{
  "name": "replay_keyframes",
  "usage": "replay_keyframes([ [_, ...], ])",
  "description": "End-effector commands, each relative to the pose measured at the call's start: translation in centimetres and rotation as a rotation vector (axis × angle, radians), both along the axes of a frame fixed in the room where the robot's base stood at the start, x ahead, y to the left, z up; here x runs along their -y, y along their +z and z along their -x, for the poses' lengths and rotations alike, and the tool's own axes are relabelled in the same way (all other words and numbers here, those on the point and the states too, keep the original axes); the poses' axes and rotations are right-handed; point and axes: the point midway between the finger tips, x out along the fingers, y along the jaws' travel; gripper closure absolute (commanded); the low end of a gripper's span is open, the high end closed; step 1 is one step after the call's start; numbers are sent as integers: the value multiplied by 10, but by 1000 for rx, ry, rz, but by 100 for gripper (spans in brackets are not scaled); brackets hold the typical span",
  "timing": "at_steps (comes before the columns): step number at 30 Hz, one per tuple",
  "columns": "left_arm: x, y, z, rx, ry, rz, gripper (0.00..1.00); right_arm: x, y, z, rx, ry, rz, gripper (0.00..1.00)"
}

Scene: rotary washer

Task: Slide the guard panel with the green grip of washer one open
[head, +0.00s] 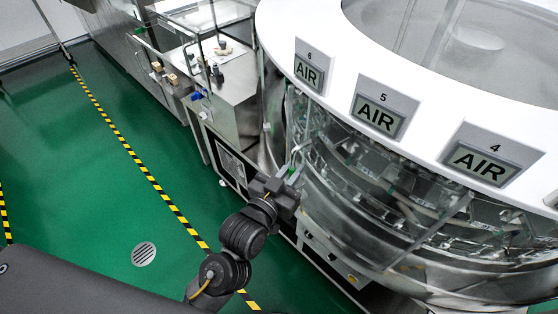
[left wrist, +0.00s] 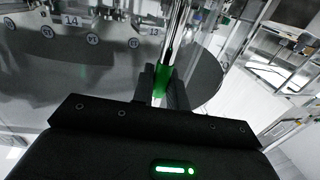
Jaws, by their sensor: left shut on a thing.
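The washer (head: 350,30) is a large round machine with a white top ring and clear panels below it. My left gripper (head: 291,176) is at the left part of its curved clear side. In the left wrist view the gripper (left wrist: 164,88) is shut on the green grip (left wrist: 162,78), which lies between its dark fingers on an upright metal bar. In the head view the grip is mostly hidden by the fingers. How far the guard panel stands open I cannot tell. My right gripper is not in view.
AIR signs marked 6 (head: 309,72), 5 (head: 379,116) and 4 (head: 482,162) hang on the ring. A steel bench (head: 222,80) with small parts adjoins the washer at upper left. Green floor (head: 90,170) with black-yellow tape (head: 150,180) is clear on the left.

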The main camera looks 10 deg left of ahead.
Motion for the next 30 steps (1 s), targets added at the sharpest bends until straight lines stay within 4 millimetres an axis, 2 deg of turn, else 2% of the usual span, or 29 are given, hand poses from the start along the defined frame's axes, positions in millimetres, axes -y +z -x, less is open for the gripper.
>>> replay_keyframes([
  [6,0,3,-1,7,0,0,100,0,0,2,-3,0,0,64],
  [7,0,3,-1,8,1,1,84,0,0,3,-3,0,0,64],
  [11,0,4,-1,10,0,2,67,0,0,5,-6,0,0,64],
  [22,-2,3,5,8,0,4,67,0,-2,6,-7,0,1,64],
  [26,-8,2,23,8,0,6,67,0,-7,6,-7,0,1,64],
  [30,-18,1,51,7,-1,4,67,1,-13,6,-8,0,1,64],
])
